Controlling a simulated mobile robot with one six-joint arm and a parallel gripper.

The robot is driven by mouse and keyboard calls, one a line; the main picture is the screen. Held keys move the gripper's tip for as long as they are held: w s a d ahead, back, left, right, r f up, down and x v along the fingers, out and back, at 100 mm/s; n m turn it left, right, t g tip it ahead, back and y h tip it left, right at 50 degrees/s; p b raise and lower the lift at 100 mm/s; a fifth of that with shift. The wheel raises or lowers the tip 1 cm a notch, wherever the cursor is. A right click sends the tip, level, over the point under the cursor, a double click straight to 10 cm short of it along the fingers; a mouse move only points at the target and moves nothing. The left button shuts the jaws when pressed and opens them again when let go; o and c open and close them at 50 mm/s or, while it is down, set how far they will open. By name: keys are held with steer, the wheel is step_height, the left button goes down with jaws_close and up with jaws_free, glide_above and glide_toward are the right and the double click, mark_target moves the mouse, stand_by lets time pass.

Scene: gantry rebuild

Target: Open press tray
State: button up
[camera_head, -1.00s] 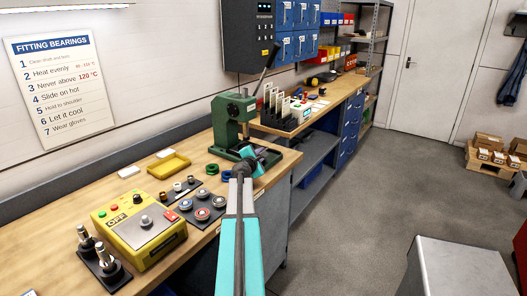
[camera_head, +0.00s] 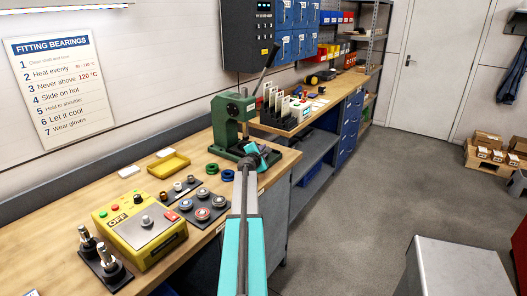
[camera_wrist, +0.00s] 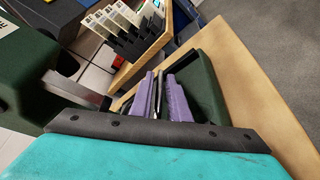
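The green arbor press (camera_head: 228,125) stands on the near workbench with its dark lever raised. My gripper (camera_head: 264,150) is at the right front of the press base, and my wrist and arm hide part of that base. In the wrist view, the two purple fingers of my gripper (camera_wrist: 160,96) are close together, with dark strips and a narrow gap between them. They are over or against a dark green part (camera_wrist: 207,85) that looks like the press base. I cannot make out a separate tray or its handle, or whether the fingers hold anything.
On the bench are a yellow heater box (camera_head: 140,232), a yellow dish (camera_head: 168,165), a mat with bearings (camera_head: 203,207) and blue and green rings (camera_head: 227,175). A rack of cards (camera_head: 283,112) stands beyond the press. A grey cabinet (camera_head: 455,265) stands front right; the floor between is clear.

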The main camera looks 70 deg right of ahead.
steer(key=shift+c, duration=0.4)
jaws_close()
stand_by(0.9)
